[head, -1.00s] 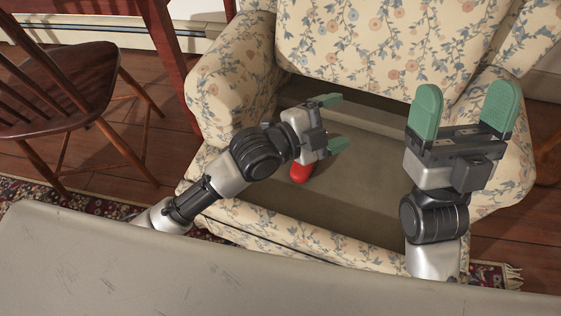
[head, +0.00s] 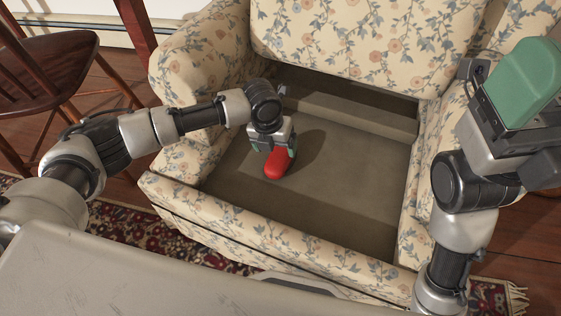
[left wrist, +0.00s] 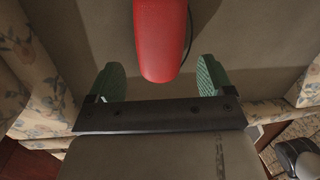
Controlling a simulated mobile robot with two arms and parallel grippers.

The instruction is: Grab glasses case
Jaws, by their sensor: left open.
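The red glasses case (head: 277,166) lies on the seat of the armchair. It is rounded and elongated, and its far part is hidden under my left gripper (head: 273,146) in the head view. My left gripper points down over the case and is open. In the left wrist view the case (left wrist: 162,38) reaches in from the top, between the lines of the two green fingers, with gaps on both sides. My right gripper (head: 525,85) is raised at the right, away from the case. One green finger hides the other, so its opening does not show.
The floral armchair (head: 190,62) has arms on both sides and a raised front edge around the grey-brown seat (head: 340,190). The seat is otherwise clear. A wooden chair (head: 40,75) stands at the left. A patterned rug (head: 150,228) lies on the wooden floor.

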